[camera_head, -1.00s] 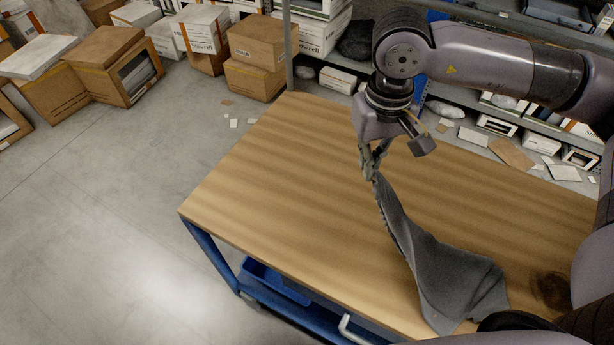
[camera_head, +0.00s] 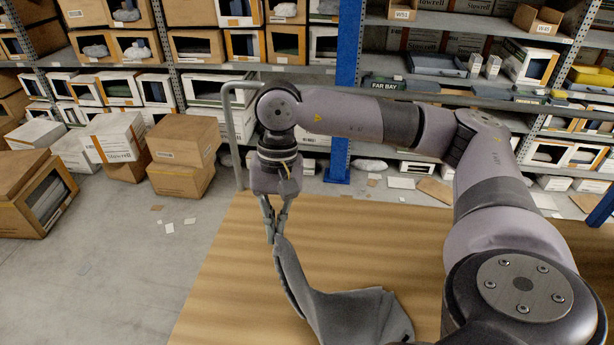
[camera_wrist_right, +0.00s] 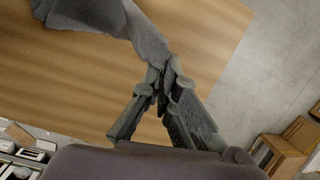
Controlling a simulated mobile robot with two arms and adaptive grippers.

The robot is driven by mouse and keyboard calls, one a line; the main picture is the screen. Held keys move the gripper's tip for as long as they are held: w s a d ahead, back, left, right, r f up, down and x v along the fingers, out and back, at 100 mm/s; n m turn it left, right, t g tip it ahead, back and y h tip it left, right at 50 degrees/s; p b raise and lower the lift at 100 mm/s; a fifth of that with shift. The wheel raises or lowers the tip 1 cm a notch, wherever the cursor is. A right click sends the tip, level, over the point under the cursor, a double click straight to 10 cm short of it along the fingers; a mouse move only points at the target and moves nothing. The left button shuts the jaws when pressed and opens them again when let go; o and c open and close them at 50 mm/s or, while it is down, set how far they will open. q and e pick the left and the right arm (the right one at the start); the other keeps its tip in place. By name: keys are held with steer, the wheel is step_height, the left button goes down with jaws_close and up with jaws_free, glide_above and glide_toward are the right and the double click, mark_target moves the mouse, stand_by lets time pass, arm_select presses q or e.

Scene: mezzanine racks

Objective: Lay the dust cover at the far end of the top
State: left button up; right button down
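The dust cover (camera_head: 345,310) is a grey cloth. Its raised end hangs from my right gripper (camera_head: 274,238), and the rest trails over the wooden top (camera_head: 235,262) toward the front right. In the right wrist view, my right gripper (camera_wrist_right: 160,85) is shut on a bunched edge of the dust cover (camera_wrist_right: 110,18). The gripper is above the top, toward its left side. The near part of the top lies below the head view. My left gripper is in neither view.
A metal push handle (camera_head: 240,135) stands at the far left corner of the top. Racks with boxes stand behind it, with a blue upright (camera_head: 345,90). Cardboard boxes (camera_head: 183,155) sit on the floor at left. The far part of the top is bare.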

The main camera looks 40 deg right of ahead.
steer(key=s+d+r+m+t+p, duration=0.1)
steer(key=s+d+r+m+p, duration=0.25)
steer(key=d+r+m, duration=0.75)
steer(key=s+d+r+m+p, duration=0.3)
steer(key=s+d+r+m, duration=0.1)
steer(key=d+r+m, duration=0.65)
step_height(320, 180, up, 13)
steer(key=w+a+m+h+p, duration=0.1)
steer(key=w+a+m+p, duration=0.15)
steer(key=m, duration=0.25)
steer(key=w+a+r+m+h+p, duration=0.1)
steer(key=w+a+r+m+p, duration=0.25)
steer(key=a+r, duration=0.55)
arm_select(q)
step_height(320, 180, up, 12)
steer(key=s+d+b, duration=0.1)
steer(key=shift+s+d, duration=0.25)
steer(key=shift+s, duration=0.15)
arm_select(e)
step_height(320, 180, down, 11)
steer(key=w+a, duration=0.1)
steer(key=shift+n, duration=0.3)
